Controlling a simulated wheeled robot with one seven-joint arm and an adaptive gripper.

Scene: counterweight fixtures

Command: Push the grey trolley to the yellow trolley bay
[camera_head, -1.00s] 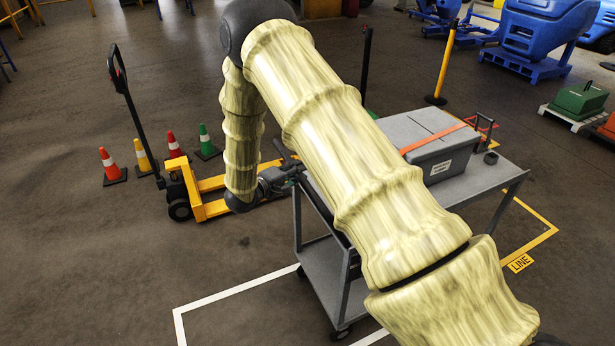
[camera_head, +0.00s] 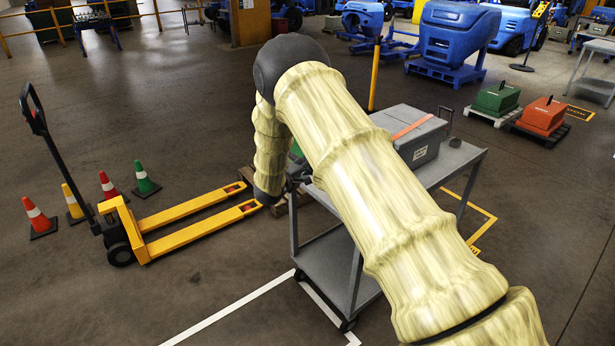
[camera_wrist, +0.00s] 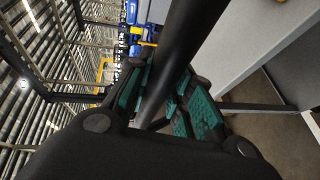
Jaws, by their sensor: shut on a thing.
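The grey trolley (camera_head: 330,262) stands upright on its wheels in front of me, two-shelved, with its right part partly hidden by my arm. My gripper (camera_head: 297,178) is at the trolley's left end. In the wrist view, my gripper's green-padded fingers (camera_wrist: 165,98) are shut around a black handle bar (camera_wrist: 190,45). A grey lidded box (camera_head: 408,130) with an orange strap rides on the top shelf. A yellow floor outline (camera_head: 492,217) with a yellow label shows just beyond the trolley's right side; most of it is hidden by the trolley and arm.
A yellow pallet jack (camera_head: 125,235) stands at left, its forks pointing toward the trolley, with several cones (camera_head: 72,202) behind it. A yellow post (camera_head: 375,78) stands behind the trolley. Green (camera_head: 496,97) and orange (camera_head: 541,115) cases sit on pallets at back right. Floor at right is open.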

